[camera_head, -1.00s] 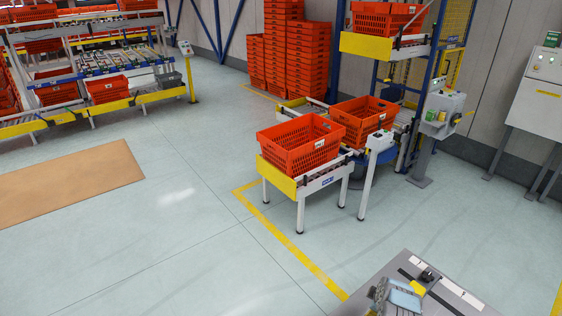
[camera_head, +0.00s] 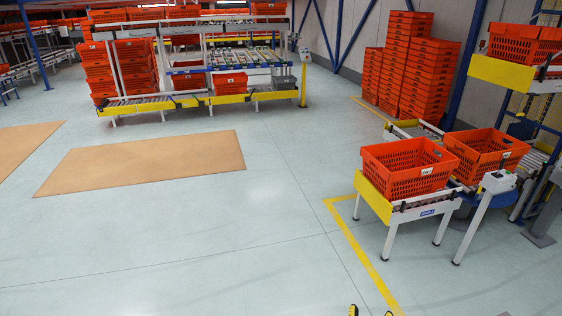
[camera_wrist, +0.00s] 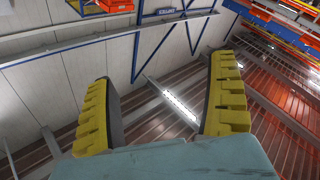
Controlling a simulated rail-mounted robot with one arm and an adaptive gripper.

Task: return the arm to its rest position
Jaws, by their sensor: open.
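My gripper (camera_wrist: 165,105) shows in the wrist view with its two yellow, ridged fingers wide apart and nothing between them. Behind the fingers are a grey wall, blue beams and a ribbed ceiling, so the wrist camera looks upward. In the head view only the yellow fingertips (camera_head: 370,311) show at the bottom edge. The rest of my arm is out of that view.
Orange totes (camera_head: 408,170) and (camera_head: 484,152) stand on a roller conveyor at the right. Stacked totes (camera_head: 410,65) stand behind. A tote rack (camera_head: 235,99) is at the back left. Brown mats (camera_head: 150,163) lie on the floor; the middle floor is clear.

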